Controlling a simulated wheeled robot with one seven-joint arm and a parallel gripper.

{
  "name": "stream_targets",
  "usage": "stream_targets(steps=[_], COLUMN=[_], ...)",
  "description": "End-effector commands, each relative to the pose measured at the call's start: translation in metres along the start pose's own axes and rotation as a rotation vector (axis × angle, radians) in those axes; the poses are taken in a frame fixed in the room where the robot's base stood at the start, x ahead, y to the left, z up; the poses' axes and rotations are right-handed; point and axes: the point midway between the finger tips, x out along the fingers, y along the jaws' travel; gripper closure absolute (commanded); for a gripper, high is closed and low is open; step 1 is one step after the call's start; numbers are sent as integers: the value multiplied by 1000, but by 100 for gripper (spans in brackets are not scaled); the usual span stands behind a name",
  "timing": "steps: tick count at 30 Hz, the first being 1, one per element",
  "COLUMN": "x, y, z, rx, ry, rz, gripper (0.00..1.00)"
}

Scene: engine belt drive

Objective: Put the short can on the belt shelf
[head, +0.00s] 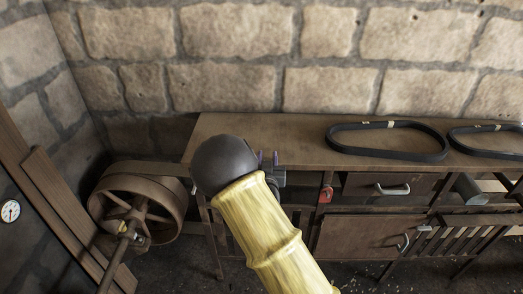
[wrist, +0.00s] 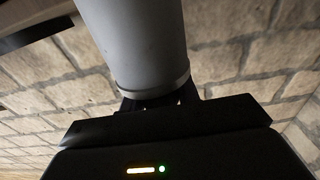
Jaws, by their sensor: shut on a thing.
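My gripper (head: 268,160) is mostly hidden behind my own arm in the head view. In the wrist view my gripper (wrist: 165,100) is shut on a pale grey cylinder with a metal rim, which looks like the short can (wrist: 137,40). The can's far end runs out of that picture, and the can is hidden in the head view. The belt shelf looks to be the brown bench top (head: 265,128) carrying the black belts. My gripper shows over its front left part; I cannot tell the height between them.
Two black belts, the nearer one the left belt (head: 388,141), lie on the top's middle and right. The left part looks clear. Below are a drawer (head: 385,185), a cabinet door (head: 360,238) and a grey cylinder (head: 470,190). A large wheel (head: 140,200) stands left.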

Motion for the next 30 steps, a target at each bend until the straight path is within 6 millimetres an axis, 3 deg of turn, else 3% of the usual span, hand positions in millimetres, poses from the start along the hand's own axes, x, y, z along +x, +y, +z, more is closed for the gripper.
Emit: stream_targets(steps=[11, 21, 25, 30], x=[-6, -36, -51, -60], y=[50, 109, 128, 140], z=[88, 178, 204, 219], rx=[-13, -15, -12, -5], ry=[8, 1, -8, -15], rz=[21, -11, -32, -46], gripper=[100, 100, 100, 100])
